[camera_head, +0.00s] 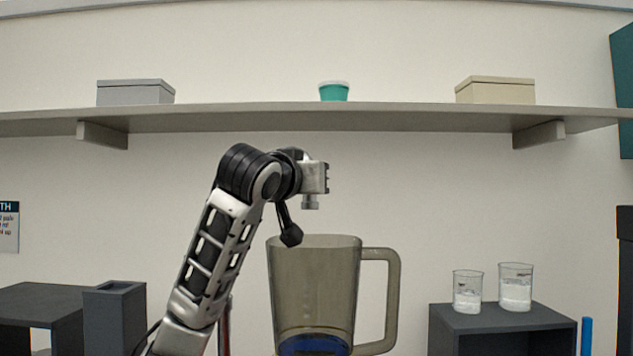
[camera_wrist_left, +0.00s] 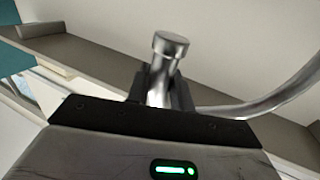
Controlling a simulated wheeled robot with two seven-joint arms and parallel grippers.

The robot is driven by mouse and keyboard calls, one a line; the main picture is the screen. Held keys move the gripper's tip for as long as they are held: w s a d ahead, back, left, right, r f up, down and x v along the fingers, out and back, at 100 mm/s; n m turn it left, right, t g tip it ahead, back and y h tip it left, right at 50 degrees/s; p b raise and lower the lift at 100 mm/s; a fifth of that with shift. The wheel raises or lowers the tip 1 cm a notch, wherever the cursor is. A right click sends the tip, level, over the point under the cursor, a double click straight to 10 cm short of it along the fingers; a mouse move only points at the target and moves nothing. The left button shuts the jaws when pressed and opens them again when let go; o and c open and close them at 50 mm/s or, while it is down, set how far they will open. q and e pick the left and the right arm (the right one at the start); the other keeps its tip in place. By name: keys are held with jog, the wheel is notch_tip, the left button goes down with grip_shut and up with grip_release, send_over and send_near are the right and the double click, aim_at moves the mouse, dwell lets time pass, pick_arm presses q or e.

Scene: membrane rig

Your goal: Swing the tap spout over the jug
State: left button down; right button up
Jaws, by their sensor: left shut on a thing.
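The jug (camera_head: 313,290) is a tall, see-through grey-brown vessel with a handle on its right and something blue low down in it. My left gripper (camera_head: 312,188) is above the jug's mouth in the head view; how they line up in depth I cannot tell. In the left wrist view the black fingers of my left gripper (camera_wrist_left: 163,88) are shut around a shiny metal post with a round cap (camera_wrist_left: 170,45). A curved metal tube, the tap spout (camera_wrist_left: 270,103), runs from beside the fingers to the right. Most of the spout is hidden in the head view. My right gripper is not seen.
A wall shelf (camera_head: 330,116) with boxes and a green tub (camera_head: 333,91) runs above the arm. Two glass beakers (camera_head: 467,291) (camera_head: 515,288) stand on a dark stand (camera_head: 500,322) at the right. Dark boxes (camera_head: 114,315) stand at the left.

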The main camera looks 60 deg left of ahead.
pick_arm(q)
jog(key=c, duration=1.3)
grip_release()
jog(key=shift+w, duration=0.1)
jog(key=shift+c, duration=0.2)
jog(key=shift+o, duration=0.3)
jog(key=shift+w+a, duration=0.1)
jog(key=shift+w, duration=0.1)
jog(key=v, duration=1.6)
